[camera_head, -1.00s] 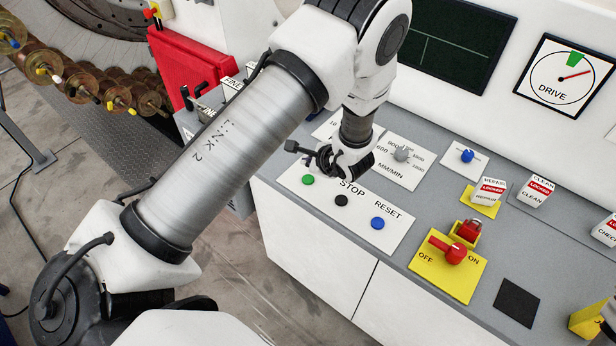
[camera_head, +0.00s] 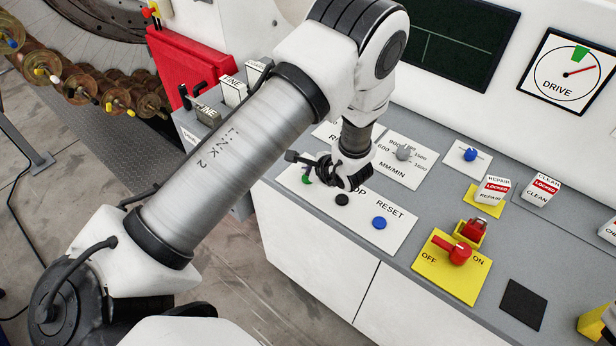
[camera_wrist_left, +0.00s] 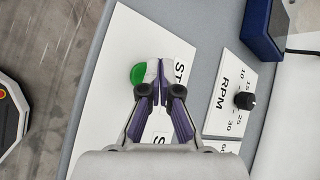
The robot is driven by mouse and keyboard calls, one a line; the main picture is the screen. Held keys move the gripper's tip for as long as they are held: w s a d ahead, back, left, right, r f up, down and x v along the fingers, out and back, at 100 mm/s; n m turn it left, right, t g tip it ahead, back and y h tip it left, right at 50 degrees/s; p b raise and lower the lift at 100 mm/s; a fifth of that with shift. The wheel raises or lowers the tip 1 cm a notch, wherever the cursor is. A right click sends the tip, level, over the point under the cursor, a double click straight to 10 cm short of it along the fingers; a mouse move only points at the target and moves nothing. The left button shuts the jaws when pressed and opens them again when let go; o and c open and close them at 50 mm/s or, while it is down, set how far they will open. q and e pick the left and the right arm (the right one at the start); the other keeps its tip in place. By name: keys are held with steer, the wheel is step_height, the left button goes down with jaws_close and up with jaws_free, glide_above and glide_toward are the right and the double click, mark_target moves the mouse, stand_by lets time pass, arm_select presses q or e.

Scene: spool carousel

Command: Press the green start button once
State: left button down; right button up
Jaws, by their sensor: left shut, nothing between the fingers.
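The green start button (camera_head: 306,180) is on a white panel (camera_head: 356,218) on the grey console; my left gripper partly covers it in the head view. In the left wrist view the round green button (camera_wrist_left: 137,74) shows just left of the fingertips. My left gripper (camera_head: 324,173) is shut and empty, over the panel close to the button on its STOP side. In the left wrist view, its fingertips (camera_wrist_left: 158,70) are together beside the button's edge. I cannot tell whether they touch anything.
On the same panel are a black button (camera_head: 342,200) and a blue RESET button (camera_head: 379,223). An RPM dial (camera_wrist_left: 244,100) and MM/MIN dial (camera_head: 403,153) are close by. A red switch (camera_head: 459,254) on a yellow plate is further right.

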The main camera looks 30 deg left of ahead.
arm_select(q)
steer(key=shift+f, duration=0.1)
stand_by(0.7)
steer(key=shift+f, duration=0.15)
steer(key=shift+f+p, duration=0.2)
steer(key=shift+p, duration=0.1)
steer(key=shift+f, duration=0.35)
stand_by(0.6)
steer(key=shift+r+p, duration=0.85)
steer(key=shift+p, duration=0.35)
